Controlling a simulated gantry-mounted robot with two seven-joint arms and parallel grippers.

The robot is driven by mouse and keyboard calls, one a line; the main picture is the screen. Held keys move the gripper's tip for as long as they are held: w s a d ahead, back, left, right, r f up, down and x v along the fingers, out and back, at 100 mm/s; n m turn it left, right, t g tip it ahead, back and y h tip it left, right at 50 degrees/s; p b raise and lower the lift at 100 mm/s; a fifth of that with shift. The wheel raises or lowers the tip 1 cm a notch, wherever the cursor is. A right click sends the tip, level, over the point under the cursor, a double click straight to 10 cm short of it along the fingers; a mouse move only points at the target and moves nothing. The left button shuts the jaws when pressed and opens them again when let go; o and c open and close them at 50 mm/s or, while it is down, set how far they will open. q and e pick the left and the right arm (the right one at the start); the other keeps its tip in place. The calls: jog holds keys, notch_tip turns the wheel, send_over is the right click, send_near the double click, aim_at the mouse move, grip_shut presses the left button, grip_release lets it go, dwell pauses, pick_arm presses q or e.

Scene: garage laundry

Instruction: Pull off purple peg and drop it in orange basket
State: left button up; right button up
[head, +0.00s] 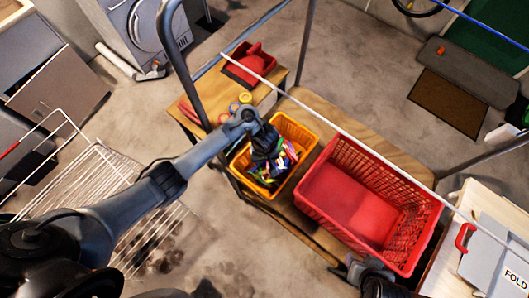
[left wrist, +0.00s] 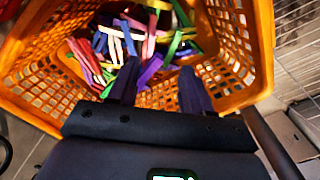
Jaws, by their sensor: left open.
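The orange basket (head: 297,128) stands on a wooden surface and holds several coloured pegs. My left gripper (head: 268,158) is over it, pointing down into it. In the left wrist view the left gripper (left wrist: 158,82) has its fingers apart inside the basket's opening (left wrist: 235,60). A purple peg (left wrist: 149,70) shows between the fingertips, near the left finger, against the other pegs. I cannot tell whether it rests on them or is falling. My right gripper (head: 372,276) is partly in view at the bottom edge of the head view; its jaws cannot be made out.
A large empty red basket (head: 385,170) stands right of the orange one. A thin white line (head: 345,130) runs diagonally above the baskets, with no peg visible on it. A grey metal frame (head: 178,60) rises at the left. A wire rack (head: 150,210) is at lower left.

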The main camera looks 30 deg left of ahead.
pick_arm(q)
jog(key=shift+r, duration=0.15)
notch_tip(320, 180, up, 10)
jog(key=p, duration=1)
jog(key=s+d+f+n+g+h+p, duration=0.1)
jog(key=s+d+f+p, duration=0.15)
jog(key=s, duration=0.85)
jog(key=s+d+f+n+g+h+p, duration=0.1)
jog(key=s+d+p, duration=0.2)
jog(key=s, duration=0.8)
jog(key=w+a+r+m+t+y+p, duration=0.1)
jog(key=a+r+m, duration=0.4)
jog(key=r, duration=0.8)
jog(key=w+a+r+m+t+p, duration=0.1)
jog(key=a+r+m+t, duration=0.3)
jog(key=r, duration=0.9)
jog(key=shift+w+a+r+m+t+y, duration=0.15)
jog(key=shift+w+a+m+t+y, duration=0.2)
jog(key=shift+w+a+m, duration=0.6)
jog(key=shift+s+d+m, duration=0.25)
jog(key=shift+s+d, duration=0.05)
jog(key=shift+s, duration=0.05)
